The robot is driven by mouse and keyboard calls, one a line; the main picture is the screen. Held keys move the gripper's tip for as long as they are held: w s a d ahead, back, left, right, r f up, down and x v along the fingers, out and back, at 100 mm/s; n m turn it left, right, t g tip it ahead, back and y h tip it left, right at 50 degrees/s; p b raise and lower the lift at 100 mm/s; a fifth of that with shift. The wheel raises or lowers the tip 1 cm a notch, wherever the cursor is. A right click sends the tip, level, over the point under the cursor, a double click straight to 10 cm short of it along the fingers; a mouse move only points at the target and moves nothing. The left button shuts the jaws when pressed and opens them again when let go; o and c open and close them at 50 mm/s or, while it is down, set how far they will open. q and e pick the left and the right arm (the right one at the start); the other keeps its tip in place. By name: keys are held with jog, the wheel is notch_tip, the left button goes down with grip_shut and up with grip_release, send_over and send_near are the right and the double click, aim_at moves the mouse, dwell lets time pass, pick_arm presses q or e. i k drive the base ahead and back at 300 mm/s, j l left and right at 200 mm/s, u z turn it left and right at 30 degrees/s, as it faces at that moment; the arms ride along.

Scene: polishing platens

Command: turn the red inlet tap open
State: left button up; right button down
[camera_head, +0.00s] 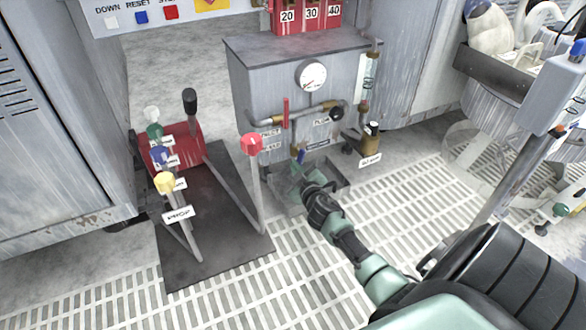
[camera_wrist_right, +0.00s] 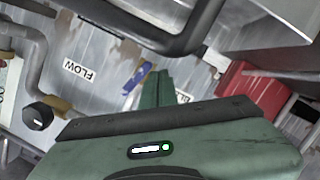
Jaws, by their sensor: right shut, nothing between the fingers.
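The red inlet tap (camera_head: 286,112) is a slim red handle standing upright on the pipe at the front of the grey cabinet (camera_head: 262,85), above the INLET label (camera_head: 269,133). My right gripper (camera_head: 299,174) is low in front of the cabinet, below the red tap and apart from it. Its green fingers (camera_wrist_right: 153,91) are together with nothing between them. A blue handle (camera_head: 301,156) is just above the fingertips; it also shows beside them in the right wrist view (camera_wrist_right: 136,77). I cannot identify the red tap surely in the wrist view. My left gripper is not seen.
A red-knobbed lever (camera_head: 252,143) rises left of my gripper from a dark plate (camera_head: 215,225) with several coloured levers. A black knob (camera_head: 337,113) sits right of the tap on the pipework. A brass valve (camera_head: 370,140) stands farther right. Grated floor (camera_head: 300,285) lies in front.

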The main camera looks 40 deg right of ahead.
aim_at(284, 123)
jog(key=k+j, duration=0.2)
jog(key=j, duration=0.25)
jog(key=k+j, duration=0.3)
jog(key=k, duration=0.2)
